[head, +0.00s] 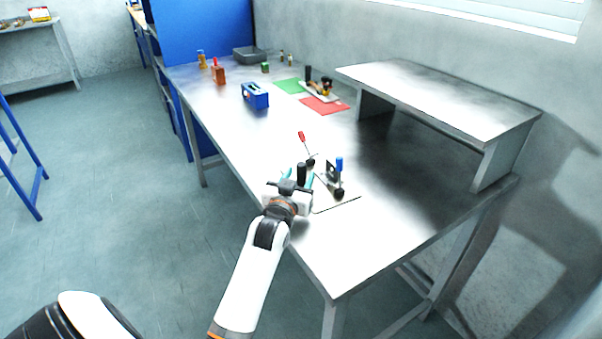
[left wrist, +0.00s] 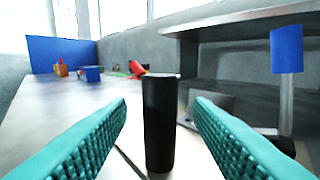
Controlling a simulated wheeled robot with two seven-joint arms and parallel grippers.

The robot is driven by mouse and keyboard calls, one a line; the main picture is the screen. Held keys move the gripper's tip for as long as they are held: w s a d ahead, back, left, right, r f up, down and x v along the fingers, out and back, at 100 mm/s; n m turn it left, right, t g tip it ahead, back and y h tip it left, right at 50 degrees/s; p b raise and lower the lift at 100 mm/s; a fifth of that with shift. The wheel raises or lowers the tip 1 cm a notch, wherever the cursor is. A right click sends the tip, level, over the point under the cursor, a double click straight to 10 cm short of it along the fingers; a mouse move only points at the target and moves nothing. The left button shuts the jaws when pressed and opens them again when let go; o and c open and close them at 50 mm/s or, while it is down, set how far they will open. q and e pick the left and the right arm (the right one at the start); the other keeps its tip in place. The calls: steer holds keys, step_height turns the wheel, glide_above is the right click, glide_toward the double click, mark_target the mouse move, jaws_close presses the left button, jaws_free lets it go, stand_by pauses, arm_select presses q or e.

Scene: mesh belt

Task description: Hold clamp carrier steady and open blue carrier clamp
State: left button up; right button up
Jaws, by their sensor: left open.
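The clamp carrier (head: 336,205) is a flat plate with a dark edge on the bench. On it, the blue-handled clamp (head: 339,164) stands with its blue grip up; that grip also shows in the left wrist view (left wrist: 286,50), at the right on a grey upright lever. A black upright post (left wrist: 160,125) stands between my left gripper's teal fingers. My left gripper (head: 298,177) is open, with a gap visible on both sides of the post. The gripper hides part of the carrier's left side. My right gripper is not in view.
A red-handled piece (head: 302,136) on a thin rod is just beyond the carrier. Farther back are a blue box (head: 255,95), green mat (head: 289,86), red mat (head: 325,106) and grey tray (head: 249,54). A raised shelf (head: 440,96) stands at right.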

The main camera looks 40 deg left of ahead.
arm_select(q)
steer(key=shift+x, duration=1.1)
steer(key=shift+c, duration=0.2)
jaws_close()
stand_by(1.0)
